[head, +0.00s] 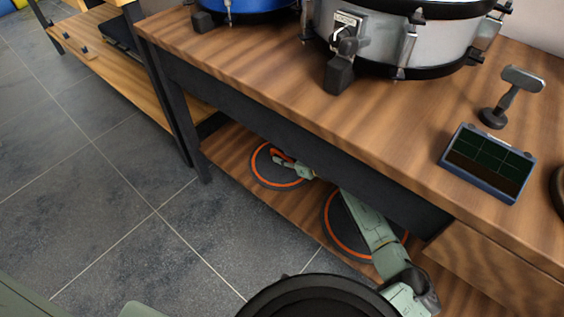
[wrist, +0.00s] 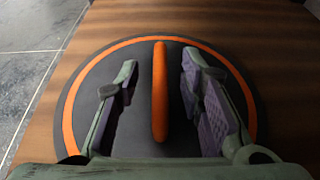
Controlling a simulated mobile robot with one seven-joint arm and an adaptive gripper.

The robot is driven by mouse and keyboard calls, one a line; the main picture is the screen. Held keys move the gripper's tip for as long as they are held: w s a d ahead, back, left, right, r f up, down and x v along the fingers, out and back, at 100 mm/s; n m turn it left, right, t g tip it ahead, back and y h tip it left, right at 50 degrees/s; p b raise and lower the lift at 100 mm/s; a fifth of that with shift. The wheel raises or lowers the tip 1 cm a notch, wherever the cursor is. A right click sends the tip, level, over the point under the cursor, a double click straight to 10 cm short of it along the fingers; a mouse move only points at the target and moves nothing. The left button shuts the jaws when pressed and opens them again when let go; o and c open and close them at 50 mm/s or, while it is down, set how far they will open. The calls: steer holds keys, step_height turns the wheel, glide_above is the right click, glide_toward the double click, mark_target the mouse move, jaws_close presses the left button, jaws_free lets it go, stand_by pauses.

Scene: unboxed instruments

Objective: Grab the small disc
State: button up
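The small disc (head: 262,168) is dark grey with an orange ring near its edge. It lies flat on the lower wooden shelf under the table. In the wrist view the disc (wrist: 88,95) fills the middle, with an upright orange handle (wrist: 160,95) across its centre. My gripper (head: 287,164) is over the disc in the head view and partly covers it. In the wrist view my gripper (wrist: 160,64) is open, one finger on each side of the handle. Gaps show between the fingers and the handle. The disc's near part is hidden by my gripper.
A larger similar disc (head: 336,222) lies on the same lower shelf (head: 222,150), partly under my arm. The tabletop (head: 400,125) overhangs the shelf. It carries a grey drum (head: 385,40), a blue drum (head: 250,5) and a dark pad device (head: 488,162). The tiled floor is clear at left.

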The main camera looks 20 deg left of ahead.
jaws_close()
stand_by(0.4)
